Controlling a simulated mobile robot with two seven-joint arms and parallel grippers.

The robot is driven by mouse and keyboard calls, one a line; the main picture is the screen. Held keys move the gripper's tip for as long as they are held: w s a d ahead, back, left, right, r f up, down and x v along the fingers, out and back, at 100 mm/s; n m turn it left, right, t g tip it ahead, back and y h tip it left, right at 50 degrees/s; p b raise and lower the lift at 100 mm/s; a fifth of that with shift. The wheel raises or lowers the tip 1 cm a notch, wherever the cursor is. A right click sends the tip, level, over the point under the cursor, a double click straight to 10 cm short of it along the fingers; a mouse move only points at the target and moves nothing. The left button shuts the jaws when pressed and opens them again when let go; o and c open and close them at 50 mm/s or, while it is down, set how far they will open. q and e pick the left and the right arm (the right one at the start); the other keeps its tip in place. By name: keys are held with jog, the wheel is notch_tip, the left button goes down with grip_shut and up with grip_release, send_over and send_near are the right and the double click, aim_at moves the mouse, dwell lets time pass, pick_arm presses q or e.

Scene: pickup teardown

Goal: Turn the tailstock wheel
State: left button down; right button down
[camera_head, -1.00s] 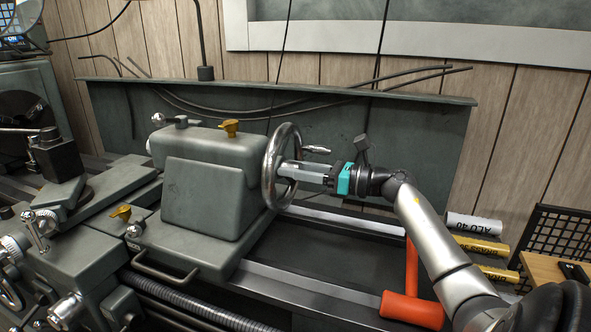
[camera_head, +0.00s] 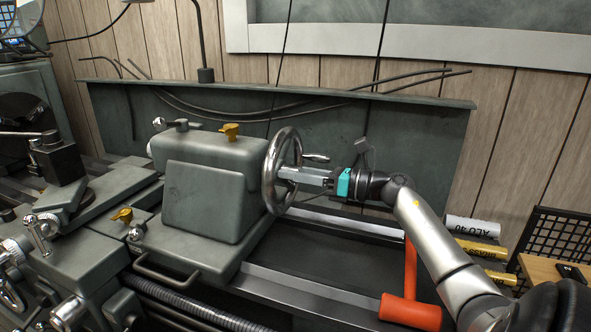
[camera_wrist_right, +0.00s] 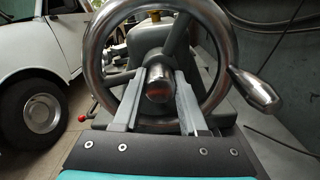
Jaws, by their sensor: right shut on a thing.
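The tailstock wheel (camera_head: 269,182) is a shiny metal ring on the right end of the grey tailstock (camera_head: 208,190). A crank handle (camera_head: 316,157) sticks out from its rim to the right. In the right wrist view the wheel (camera_wrist_right: 94,50) fills the upper middle, with its handle (camera_wrist_right: 255,88) at the right. My right gripper (camera_head: 286,173) reaches in from the right. Its two fingers (camera_wrist_right: 167,80) lie on either side of the round hub (camera_wrist_right: 158,88) and are shut on it. My left gripper is not in view.
An orange mallet (camera_head: 410,310) lies on the lathe bed right of the tailstock, below my right arm. Labelled bar stock (camera_head: 472,227) and a black mesh rack (camera_head: 560,240) stand at the right. A grey splash guard (camera_head: 400,140) rises behind the wheel.

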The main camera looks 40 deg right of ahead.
jog(key=m+p, duration=0.2)
jog(key=shift+r+m, duration=0.1)
jog(key=shift+m, duration=0.3)
jog(key=shift+m+p, duration=0.35)
jog(key=shift+m, duration=0.05)
jog(key=m+p, duration=0.4)
jog(key=m, duration=0.2)
jog(key=shift+p, duration=0.35)
jog(key=m+p, duration=0.2)
jog(key=m, duration=0.1)
jog(key=shift+d+m, duration=0.1)
jog(key=shift+m, duration=0.2)
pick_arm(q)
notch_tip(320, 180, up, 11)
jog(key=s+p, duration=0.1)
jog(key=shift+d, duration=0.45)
pick_arm(e)
jog(key=shift+m, duration=1.3)
pick_arm(q)
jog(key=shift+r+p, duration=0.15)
jog(key=shift+p, duration=0.15)
pick_arm(e)
jog(key=shift+f, duration=0.2)
jog(key=shift+c, duration=2.2)
grip_release()
